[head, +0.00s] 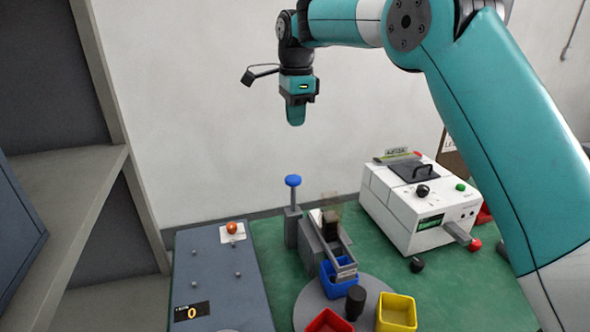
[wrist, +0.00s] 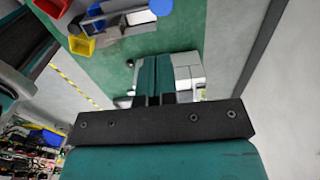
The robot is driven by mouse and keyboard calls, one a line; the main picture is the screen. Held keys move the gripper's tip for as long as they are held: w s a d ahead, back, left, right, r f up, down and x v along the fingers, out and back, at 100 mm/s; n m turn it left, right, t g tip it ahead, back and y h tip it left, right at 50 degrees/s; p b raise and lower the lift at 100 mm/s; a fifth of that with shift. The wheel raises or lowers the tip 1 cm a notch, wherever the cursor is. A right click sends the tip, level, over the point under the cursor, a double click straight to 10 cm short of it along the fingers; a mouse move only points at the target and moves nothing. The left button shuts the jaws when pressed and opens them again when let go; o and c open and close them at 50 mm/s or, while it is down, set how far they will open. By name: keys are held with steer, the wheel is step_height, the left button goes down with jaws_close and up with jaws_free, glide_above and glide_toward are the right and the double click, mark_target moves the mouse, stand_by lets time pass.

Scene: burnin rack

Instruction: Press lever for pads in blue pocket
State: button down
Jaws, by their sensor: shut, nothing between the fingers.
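My gripper (head: 295,120) hangs high over the back of the bench, fingers pointing down, shut and empty. Its teal fingers show side by side in the wrist view (wrist: 156,62). Well below it, apart from it, stands a lever with a round blue knob (head: 293,181) on a grey post. The grey pad dispenser (head: 318,250) is just right of the lever, with a dark block in its top. The blue pocket (head: 335,288) sits at the dispenser's front end, on a round grey turntable (head: 305,300). It also shows in the wrist view (wrist: 163,6). I cannot make out its contents.
The turntable also bears a yellow pocket (head: 397,313), a red pocket (head: 328,323) and a black knob (head: 355,302). A white tester (head: 407,215) stands right on the green bench. A grey panel (head: 215,270) with an orange ball lies left. The air around my gripper is clear.

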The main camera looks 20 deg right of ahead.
mark_target(295, 178)
steer(key=shift+a, duration=0.1)
step_height(295, 178, down, 14)
steer(key=p, duration=0.4)
stand_by(0.4)
